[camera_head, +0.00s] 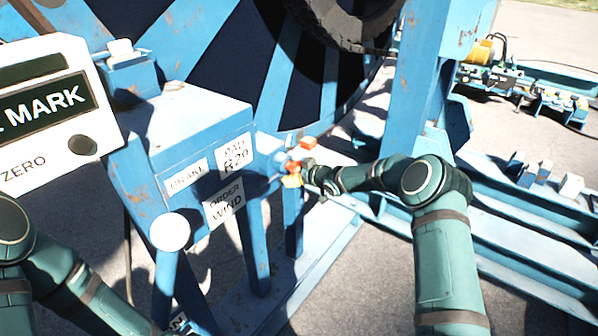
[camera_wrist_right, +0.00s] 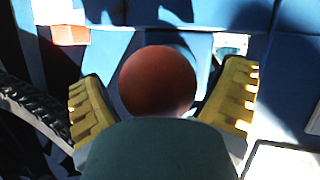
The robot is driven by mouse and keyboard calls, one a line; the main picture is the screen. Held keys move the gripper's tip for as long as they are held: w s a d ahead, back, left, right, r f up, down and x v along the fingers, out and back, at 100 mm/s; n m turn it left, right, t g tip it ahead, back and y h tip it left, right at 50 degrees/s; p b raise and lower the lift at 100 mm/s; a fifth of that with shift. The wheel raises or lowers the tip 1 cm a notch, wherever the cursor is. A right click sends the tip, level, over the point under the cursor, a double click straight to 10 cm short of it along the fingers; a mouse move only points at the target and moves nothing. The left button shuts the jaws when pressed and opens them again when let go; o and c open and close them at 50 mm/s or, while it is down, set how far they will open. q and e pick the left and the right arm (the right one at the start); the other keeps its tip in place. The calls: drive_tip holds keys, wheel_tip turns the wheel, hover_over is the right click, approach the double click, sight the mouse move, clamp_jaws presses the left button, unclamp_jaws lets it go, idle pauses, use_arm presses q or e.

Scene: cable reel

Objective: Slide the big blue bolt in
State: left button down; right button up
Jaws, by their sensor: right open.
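A round red-orange knob (camera_head: 292,167) sits at the right side of the blue machine stand, and a blue part shows behind it. In the right wrist view the knob (camera_wrist_right: 157,80) is a reddish ball between the two yellow finger pads. My right gripper (camera_head: 297,177) is open around the knob, with visible gaps beside the ball. I cannot tell the bolt's shaft apart from the blue metal around it.
A blue stand (camera_head: 190,110) carries labels reading BRAKE, PAD R20 and ORDER WIND. A red-orange block (camera_head: 307,143) is just above the knob. A large blue reel (camera_head: 275,75) with a black tyre stands behind. A white sign box (camera_head: 50,110) fills the upper left.

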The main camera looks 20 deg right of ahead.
drive_tip(key=shift+s+d, duration=0.15)
drive_tip(key=v, duration=1.1)
drive_tip(key=shift+s, duration=0.3)
drive_tip(key=s+a+f+m+g, duration=0.4)
drive_tip(key=s+a+f, duration=0.7)
drive_tip(key=s+f, duration=0.15)
drive_tip(key=s+a+f+m+g, duration=0.1)
drive_tip(key=s+f+g, duration=0.1)
drive_tip(key=s, duration=0.6)
drive_tip(key=s+a+f+m+g, duration=0.2)
drive_tip(key=s, duration=0.6)
drive_tip(key=s+a+f+m+g+h, duration=0.1)
drive_tip(key=s+a+f+g, duration=0.1)
drive_tip(key=s, duration=0.6)
drive_tip(key=shift+f+m+g, duration=0.3)
drive_tip(key=shift+g, duration=0.2)
